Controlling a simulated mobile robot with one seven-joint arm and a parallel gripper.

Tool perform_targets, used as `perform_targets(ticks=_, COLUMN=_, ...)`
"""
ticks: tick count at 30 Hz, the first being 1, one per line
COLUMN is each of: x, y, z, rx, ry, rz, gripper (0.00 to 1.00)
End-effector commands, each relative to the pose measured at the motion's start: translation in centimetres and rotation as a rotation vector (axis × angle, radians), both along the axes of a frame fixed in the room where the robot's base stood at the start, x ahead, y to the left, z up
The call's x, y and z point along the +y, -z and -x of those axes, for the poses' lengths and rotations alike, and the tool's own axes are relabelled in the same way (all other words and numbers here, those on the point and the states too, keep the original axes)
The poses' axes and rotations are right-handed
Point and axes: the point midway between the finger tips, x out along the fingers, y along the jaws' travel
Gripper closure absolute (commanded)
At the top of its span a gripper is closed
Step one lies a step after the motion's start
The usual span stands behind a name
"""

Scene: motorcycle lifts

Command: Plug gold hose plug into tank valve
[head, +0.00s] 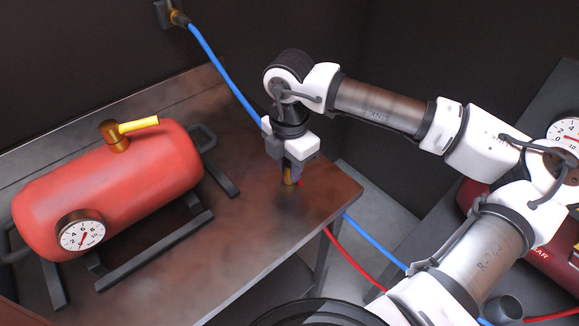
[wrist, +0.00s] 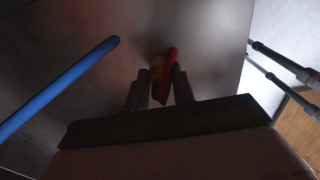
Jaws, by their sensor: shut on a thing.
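My gripper (head: 289,174) is shut on the gold hose plug (head: 287,176) above the right end of the metal bench. In the wrist view, the plug (wrist: 157,66) sits between my fingers, dim and partly hidden, with the end of a red hose (wrist: 171,60) beside it. The red tank (head: 120,185) lies on the bench to the left, clear of my gripper. Its brass valve (head: 115,137) with a yellow lever (head: 139,125) stands on top of the tank. The valve's opening cannot be made out.
A blue hose (head: 220,73) runs from a wall fitting (head: 177,17) down behind my gripper. The tank has a round gauge (head: 82,235) and dark legs on the bench (head: 240,225). A red hose (head: 345,258) hangs past the bench's right edge. Another gauge (head: 566,133) is at far right.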

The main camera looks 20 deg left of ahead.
Motion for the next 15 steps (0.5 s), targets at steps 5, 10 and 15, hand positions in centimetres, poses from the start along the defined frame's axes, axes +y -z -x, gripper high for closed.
perform_targets(ticks=5, x=0.0, y=-1.5, z=-0.1, rx=-0.004, ry=0.002, rz=0.001, gripper=0.95)
perform_targets(ticks=10, x=0.0, y=-4.8, z=-0.1, rx=-0.006, ry=0.003, rz=0.002, gripper=0.95)
perform_targets(ticks=15, x=0.0, y=-9.7, z=-0.1, rx=-0.007, ry=0.004, rz=0.001, gripper=0.95)
